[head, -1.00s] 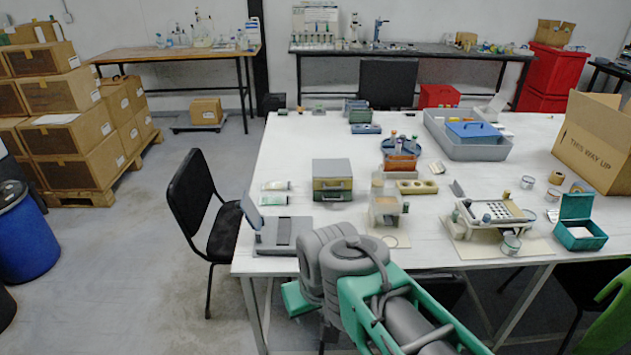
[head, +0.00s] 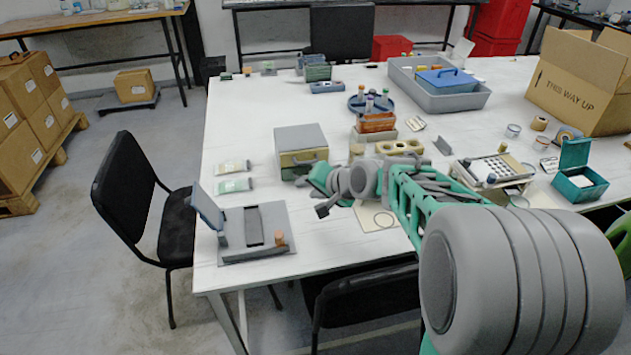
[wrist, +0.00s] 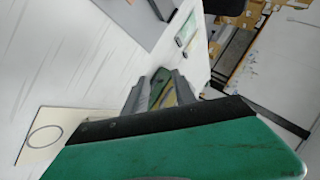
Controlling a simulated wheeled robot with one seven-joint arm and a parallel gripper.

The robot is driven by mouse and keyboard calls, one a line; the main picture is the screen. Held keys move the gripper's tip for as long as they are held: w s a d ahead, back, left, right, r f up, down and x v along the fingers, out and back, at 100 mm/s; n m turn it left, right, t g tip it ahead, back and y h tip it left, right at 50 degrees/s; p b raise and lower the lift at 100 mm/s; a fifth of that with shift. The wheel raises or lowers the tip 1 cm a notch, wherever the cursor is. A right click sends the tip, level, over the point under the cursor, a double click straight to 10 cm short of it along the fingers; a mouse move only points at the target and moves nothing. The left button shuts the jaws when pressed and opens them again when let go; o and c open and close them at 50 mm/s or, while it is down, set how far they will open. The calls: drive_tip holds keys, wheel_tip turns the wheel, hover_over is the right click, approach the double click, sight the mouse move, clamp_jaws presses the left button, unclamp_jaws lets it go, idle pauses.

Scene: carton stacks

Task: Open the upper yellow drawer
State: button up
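A small drawer cabinet (head: 302,138) with a grey top stands on the white table in the head view. Its upper yellow drawer (head: 298,158) looks shut, with a handle on the front. A green lower drawer is partly hidden by my gripper. My gripper (head: 312,196) is just in front of the cabinet, at its lower right, with its fingers apart. In the wrist view, two grey fingers (wrist: 160,95) reach out beyond the green palm, with green and yellow surfaces showing between them. I cannot tell whether either finger touches the handle.
A grey stand (head: 254,235) with a tilted panel is left of my gripper. A beige block with holes (head: 400,146) and an orange bottle rack (head: 375,123) are to the right. A card with a ring (wrist: 38,140) lies nearby.

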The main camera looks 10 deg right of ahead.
sight(309, 163)
drive_tip(key=w+d+f+m+t, duration=0.1)
drive_tip(key=w, duration=0.1)
drive_tip(key=w+d+f+m+b, duration=0.1)
drive_tip(key=f, duration=0.1)
drive_tip(key=w+d+f+m+t+y+b, duration=0.1)
drive_tip(key=w+f, duration=0.1)
drive_tip(key=shift+w+d+m+t, duration=0.1)
drive_tip(key=shift+w+m+t, duration=0.2)
drive_tip(key=shift+w, duration=0.05)
drive_tip(key=w+m+t, duration=0.1)
drive_tip(key=w, duration=0.2)
drive_tip(key=w+m+b, duration=0.1)
drive_tip(key=w, duration=0.2)
drive_tip(key=w+m+t, duration=0.1)
drive_tip(key=w+m, duration=0.1)
drive_tip(key=w, duration=0.1)
drive_tip(key=shift+w+d+t+y, duration=0.15)
drive_tip(key=shift+d+t+y, duration=0.15)
drive_tip(key=shift+d, duration=0.1)
drive_tip(key=shift+w+a+f, duration=0.15)
drive_tip(key=shift+w, duration=0.3)
clamp_jaws()
